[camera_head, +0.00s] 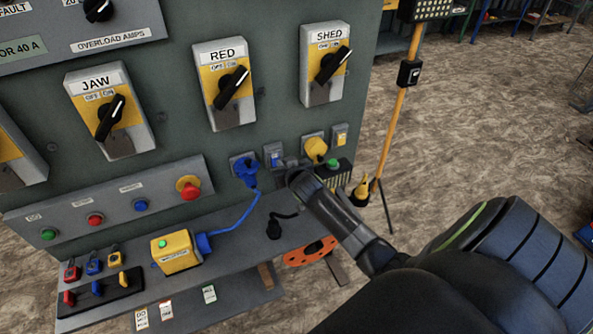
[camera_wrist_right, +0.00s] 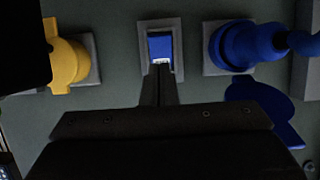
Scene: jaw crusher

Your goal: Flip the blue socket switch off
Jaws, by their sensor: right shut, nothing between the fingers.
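The blue socket switch (camera_head: 273,159) is a small blue rocker in a grey frame on the panel, just right of the blue socket. In the right wrist view the switch (camera_wrist_right: 160,46) sits between the yellow socket and the blue socket. My right gripper (camera_wrist_right: 161,69) is shut and empty. Its fingertips are at the rocker's lower edge in that view and cover part of it; I cannot tell whether they touch. In the head view the right gripper (camera_head: 283,166) is beside the switch. My left gripper is not in view.
The blue plug (camera_head: 246,171) with its blue cable sits close by on the left. The yellow socket (camera_head: 315,148) and its yellow switch (camera_head: 340,135) are to the right. Below, a shelf (camera_head: 229,258) holds a yellow box (camera_head: 176,251). Rotary switches are above.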

